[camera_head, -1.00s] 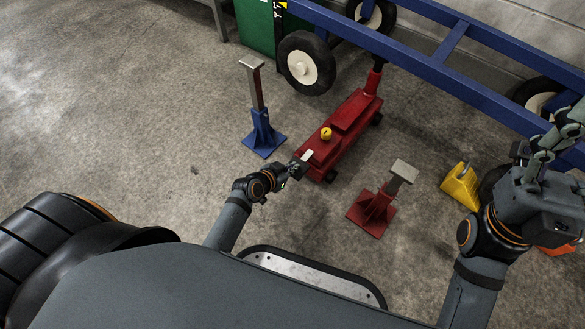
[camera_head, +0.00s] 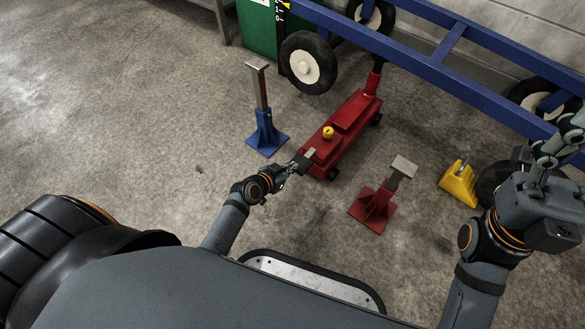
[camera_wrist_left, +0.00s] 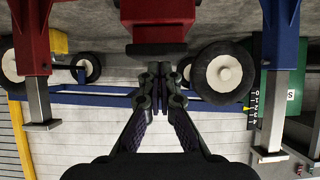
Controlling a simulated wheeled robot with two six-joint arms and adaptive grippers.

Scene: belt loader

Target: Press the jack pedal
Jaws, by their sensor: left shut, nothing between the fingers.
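The red floor jack (camera_head: 345,125) stands on the concrete with its far end under the blue frame. A small plate at its near end, which looks like the pedal (camera_head: 308,153), is partly covered by my left gripper (camera_head: 302,163). That gripper is shut and empty, with its tips at or just short of the plate; I cannot tell whether they touch. In the left wrist view, upside down, the shut fingertips (camera_wrist_left: 160,70) are close to the red jack end (camera_wrist_left: 156,15). My right gripper (camera_head: 562,138) is at the right edge, away from the jack; its jaw state is unclear.
A blue jack stand (camera_head: 265,135) is left of the jack and a red one (camera_head: 373,205) right of it. A yellow chock (camera_head: 459,184) lies further right. The blue wheeled frame (camera_head: 430,60) spans the back. The floor at left is open.

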